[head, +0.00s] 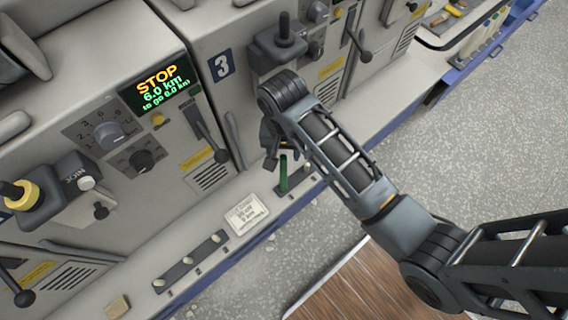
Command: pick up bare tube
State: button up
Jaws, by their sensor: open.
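The bare tube (283,176) is a slim green cylinder. It stands upright on the machine's front ledge, below and between panels, near a short dark peg rail (296,184). My gripper (273,156) is open, pointing down at the tube's upper end, slightly left of it in the picture. My wrist and the gripper's dark body partly hide the jaws, so I cannot tell whether the tube's top is between the fingers or just beside them.
A second peg rail (190,262) and a printed white card (246,214) lie on the ledge to the left. A tan block (117,306) sits at the lower left. Levers (212,140) and a STOP display (158,85) are on the machine face. Speckled floor (470,130) is clear at right.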

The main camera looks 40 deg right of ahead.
aim_at(284, 165)
notch_tip(284, 165, down, 8)
jog(key=shift+s+a+r+b, duration=0.1)
jog(key=shift+a+r+b, duration=0.1)
jog(key=shift+b, duration=0.3)
grip_shut()
dwell(0.3)
